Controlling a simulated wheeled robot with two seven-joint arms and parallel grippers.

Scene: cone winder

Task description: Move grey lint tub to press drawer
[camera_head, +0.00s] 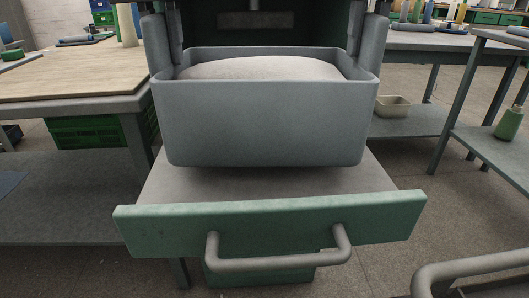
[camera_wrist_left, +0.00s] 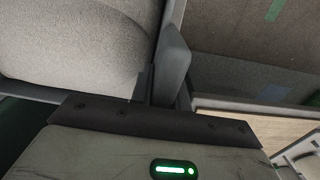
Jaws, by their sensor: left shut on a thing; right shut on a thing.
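The grey lint tub (camera_head: 265,123) is in the middle of the head view, upright and filled with pale lint. It is over the pulled-out press drawer (camera_head: 270,222), which has a green front and a grey bar handle. A shadow lies under the tub; I cannot tell if its base touches the drawer floor. My left gripper (camera_head: 166,50) is shut on the tub's left wall, and my right gripper (camera_head: 368,50) is shut on its right wall. In the left wrist view, a finger (camera_wrist_left: 176,66) stands beside the tub's rim and the lint (camera_wrist_left: 85,40).
A wooden-topped table (camera_head: 70,72) stands at the left, with a green crate (camera_head: 90,131) under it. A grey rail (camera_head: 470,267) is at the bottom right.

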